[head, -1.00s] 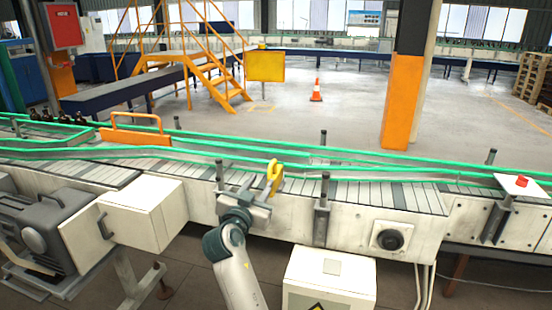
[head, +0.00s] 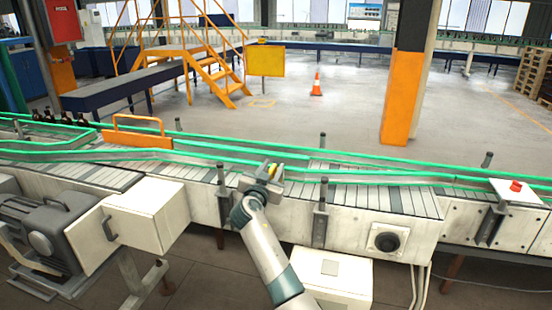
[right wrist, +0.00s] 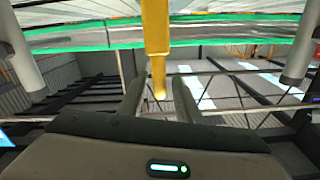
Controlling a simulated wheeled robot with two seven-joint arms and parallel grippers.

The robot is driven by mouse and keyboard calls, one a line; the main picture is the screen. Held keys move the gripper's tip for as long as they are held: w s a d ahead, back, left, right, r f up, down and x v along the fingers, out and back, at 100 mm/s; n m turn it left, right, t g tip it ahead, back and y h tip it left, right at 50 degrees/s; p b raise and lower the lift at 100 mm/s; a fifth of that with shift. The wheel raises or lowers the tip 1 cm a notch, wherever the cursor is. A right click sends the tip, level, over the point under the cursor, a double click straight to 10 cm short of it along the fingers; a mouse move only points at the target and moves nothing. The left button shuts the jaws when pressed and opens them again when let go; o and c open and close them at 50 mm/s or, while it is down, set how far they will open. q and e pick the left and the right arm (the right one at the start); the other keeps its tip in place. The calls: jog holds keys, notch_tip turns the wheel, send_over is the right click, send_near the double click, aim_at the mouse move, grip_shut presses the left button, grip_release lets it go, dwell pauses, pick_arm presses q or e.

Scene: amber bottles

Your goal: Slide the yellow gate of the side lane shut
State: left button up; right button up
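A yellow part (head: 272,167), which I take to be the gate or its handle, shows at the conveyor's near green rail in the head view, mostly hidden by my right gripper (head: 264,180). In the right wrist view it is a long yellow bar (right wrist: 156,35) coming down from the green rail. Its lower end lies between the two fingers of my right gripper (right wrist: 159,93). Gaps show on both sides of the bar, so the fingers look open around it, not closed on it. My left gripper is not in view.
An orange panel with a loop handle (head: 137,135) stands across the belt to the left. Upright grey posts (head: 321,205) line the conveyor's near side (head: 355,225). A motor (head: 50,225) and a white box (head: 145,215) stick out at left. A red-button box (head: 515,188) is at right.

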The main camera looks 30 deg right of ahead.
jog(key=shift+p+x, duration=0.55)
jog(key=shift+x, duration=1.6)
grip_shut()
